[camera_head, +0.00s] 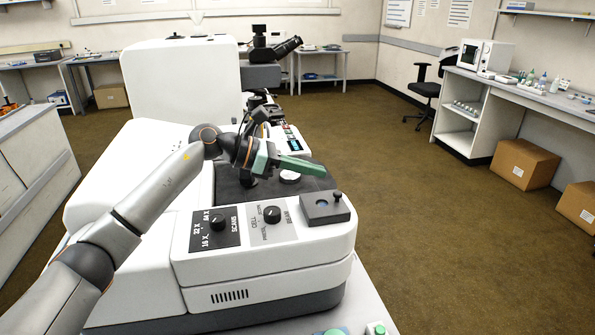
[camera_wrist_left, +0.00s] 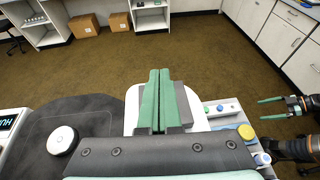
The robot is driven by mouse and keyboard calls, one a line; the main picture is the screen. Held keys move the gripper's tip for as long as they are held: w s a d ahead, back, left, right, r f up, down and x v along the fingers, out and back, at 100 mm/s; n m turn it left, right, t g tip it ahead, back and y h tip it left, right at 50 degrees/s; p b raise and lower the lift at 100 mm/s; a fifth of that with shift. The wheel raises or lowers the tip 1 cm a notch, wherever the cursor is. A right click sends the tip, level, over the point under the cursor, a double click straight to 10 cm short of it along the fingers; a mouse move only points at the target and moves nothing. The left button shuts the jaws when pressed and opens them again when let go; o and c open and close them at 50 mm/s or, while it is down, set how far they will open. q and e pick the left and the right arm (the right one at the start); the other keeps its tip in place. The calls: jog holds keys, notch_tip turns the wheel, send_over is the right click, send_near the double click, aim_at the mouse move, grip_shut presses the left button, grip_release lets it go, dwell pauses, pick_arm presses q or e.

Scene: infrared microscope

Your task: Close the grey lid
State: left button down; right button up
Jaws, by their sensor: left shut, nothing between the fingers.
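A small grey square piece (camera_head: 318,213) with a dark round spot and a black knob lies flat on the right end of the white instrument in the head view. It looks like the grey lid, but I cannot tell its exact open state. In the left wrist view a grey part (camera_wrist_left: 184,103) shows beside my fingers, partly hidden. My left gripper (camera_head: 322,169) is shut and empty, its green fingers pointing right above the instrument; they also show in the wrist view (camera_wrist_left: 160,72). My right gripper (camera_wrist_left: 262,109) is open and empty at the right of the wrist view.
The white instrument (camera_head: 270,262) has dials on its front panel. A dark grey surface (camera_wrist_left: 100,112) with a white round knob (camera_wrist_left: 62,140) lies beside my left fingers. The microscope eyepieces (camera_head: 287,46) stand behind.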

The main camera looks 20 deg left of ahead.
aim_at(326, 201)
pick_arm(q)
jog(key=b+x, duration=0.1)
jog(key=x, duration=0.2)
jog(key=shift+w+d+f, duration=0.1)
jog(key=shift+w+d, duration=0.1)
jog(key=shift+w, duration=0.05)
jog(key=shift+w+d+f+b, duration=0.85)
jog(key=shift+d+f, duration=0.2)
